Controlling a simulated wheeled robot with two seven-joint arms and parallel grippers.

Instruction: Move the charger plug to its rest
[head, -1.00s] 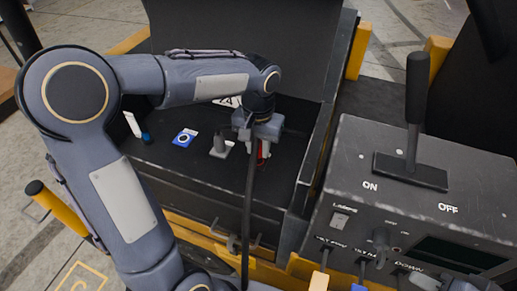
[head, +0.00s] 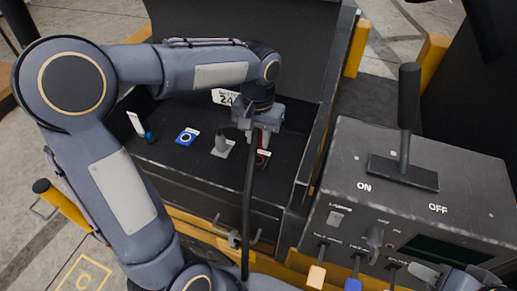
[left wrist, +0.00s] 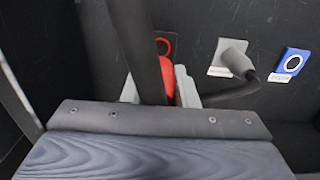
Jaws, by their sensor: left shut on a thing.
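My left gripper (head: 264,132) points down over the dark panel, just above a black plate with a red ring (head: 262,160). It is shut on the red charger plug (left wrist: 164,76), which shows between the pale fingers in the left wrist view. A thick black cable (head: 248,200) hangs in front of the gripper. The plug's lower end is hidden, so I cannot tell whether it touches the plate. A grey plate (head: 222,148) with a dark grey cylinder stands to its left. My right gripper (head: 440,274) is at the lower right edge, its jaws unclear.
A blue plate with a ring (head: 187,137) lies farther left on the panel. A sign reading 24 (head: 226,97) is behind. A grey control box (head: 345,180) with a black lever (head: 408,110) stands at right. Colored tags (head: 317,276) hang at its front.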

